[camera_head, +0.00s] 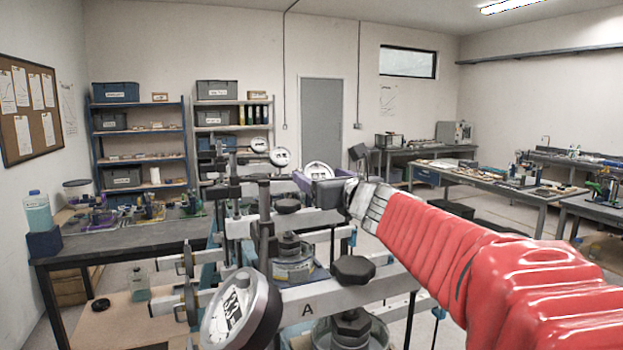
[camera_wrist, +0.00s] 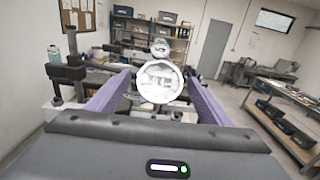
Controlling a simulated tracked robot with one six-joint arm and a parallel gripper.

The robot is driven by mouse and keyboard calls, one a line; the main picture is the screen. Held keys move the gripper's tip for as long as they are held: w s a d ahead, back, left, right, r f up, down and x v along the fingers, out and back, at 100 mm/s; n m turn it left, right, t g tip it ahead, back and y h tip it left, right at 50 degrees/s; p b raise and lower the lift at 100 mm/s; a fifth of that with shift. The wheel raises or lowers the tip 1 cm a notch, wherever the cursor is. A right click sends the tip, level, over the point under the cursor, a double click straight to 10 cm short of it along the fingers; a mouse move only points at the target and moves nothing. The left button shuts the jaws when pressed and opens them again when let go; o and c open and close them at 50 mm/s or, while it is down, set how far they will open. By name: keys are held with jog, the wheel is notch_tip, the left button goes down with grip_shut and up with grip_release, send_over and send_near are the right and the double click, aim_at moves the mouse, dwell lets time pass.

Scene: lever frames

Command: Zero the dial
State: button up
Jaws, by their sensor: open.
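Several round white-faced dial gauges stand on the lever frames. A large dial (camera_head: 236,312) sits tilted at the front in the head view, beside a metal beam (camera_head: 345,290) marked A. A farther dial (camera_head: 318,171) shows just beyond my gripper (camera_head: 302,181), and another dial (camera_head: 280,157) is higher and farther back. In the wrist view my gripper (camera_wrist: 158,80) has its two purple fingers spread. A dial (camera_wrist: 158,86) appears between them, with a smaller dial (camera_wrist: 160,46) behind it. I cannot tell whether the fingers touch the dial, and its reading is unclear.
Black knobs (camera_head: 353,269) and upright posts crowd the frames below my arm. A grey bench (camera_head: 100,243) with a blue-liquid bottle (camera_head: 37,212) is at left. Shelves (camera_head: 138,134) line the back wall. Another bench (camera_head: 497,182) stands at right, with floor space before it.

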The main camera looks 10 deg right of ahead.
jog(key=shift+c, duration=0.2)
jog(key=c, duration=1)
jog(key=shift+d+n+y, duration=0.1)
jog(key=shift+n+y, duration=0.2)
jog(key=shift+r+n+y, duration=0.1)
jog(key=shift+n+y, duration=0.5)
jog(key=shift+n, duration=0.2)
jog(key=shift+w+d+n+g+y, duration=0.1)
jog(key=shift+n+g+y, duration=0.4)
jog(key=shift+n+y, duration=0.45)
jog(key=shift+d+n+g+y, duration=0.1)
jog(key=shift+n+g+y, duration=0.45)
jog(key=shift+n, duration=0.7)
jog(key=shift+a, duration=0.1)
jog(key=o, duration=1)
